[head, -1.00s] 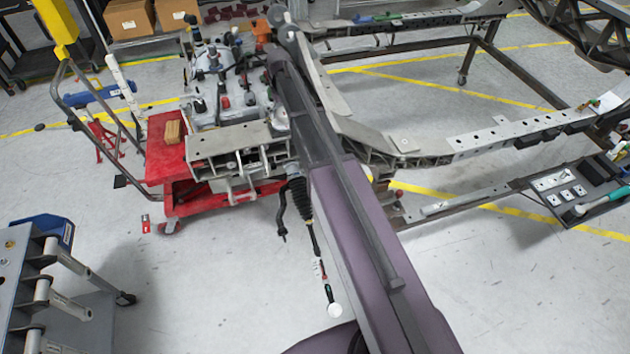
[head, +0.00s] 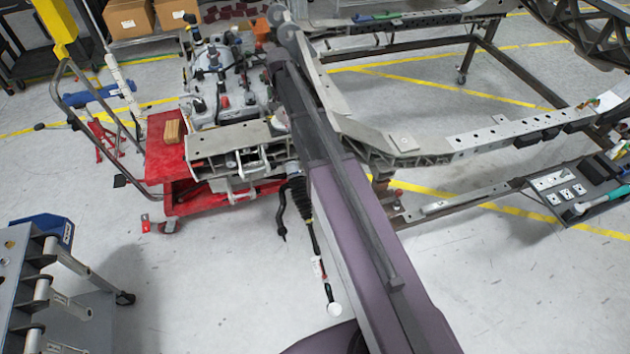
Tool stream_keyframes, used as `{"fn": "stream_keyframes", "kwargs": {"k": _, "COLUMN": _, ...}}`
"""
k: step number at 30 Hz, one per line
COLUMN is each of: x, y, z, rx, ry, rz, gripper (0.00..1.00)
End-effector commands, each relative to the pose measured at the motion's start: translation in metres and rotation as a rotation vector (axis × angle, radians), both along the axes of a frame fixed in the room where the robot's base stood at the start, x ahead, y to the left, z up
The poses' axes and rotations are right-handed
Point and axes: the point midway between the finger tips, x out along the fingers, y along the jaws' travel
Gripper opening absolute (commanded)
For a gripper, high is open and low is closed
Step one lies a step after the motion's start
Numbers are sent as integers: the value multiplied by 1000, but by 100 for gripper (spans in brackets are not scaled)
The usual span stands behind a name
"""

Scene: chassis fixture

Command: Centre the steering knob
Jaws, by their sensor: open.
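I cannot pick out the steering knob for certain. A steering tie rod with a black ribbed boot (head: 299,198) hangs below the front of the chassis, close to the left of my arm. A small white round end (head: 334,309) shows at the bottom of it, just above the floor. My purple and dark grey arm (head: 375,255) runs from the bottom edge up past the chassis front and covers part of it. I cannot make out my gripper or its fingers in the head view.
A red cart (head: 170,145) with mechanical parts stands left of the chassis frame (head: 480,140). A grey rack (head: 20,270) stands at the lower left. A tool tray (head: 560,197) is at the right. Floor (head: 215,280) is clear between rack and arm.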

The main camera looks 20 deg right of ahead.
Motion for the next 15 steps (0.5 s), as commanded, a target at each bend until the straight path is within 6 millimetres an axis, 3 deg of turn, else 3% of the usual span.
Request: {"fn": "stream_keyframes", "kwargs": {"k": 15, "x": 0, "y": 0, "z": 0, "rx": 0, "ry": 0, "rz": -340, "gripper": 100}}
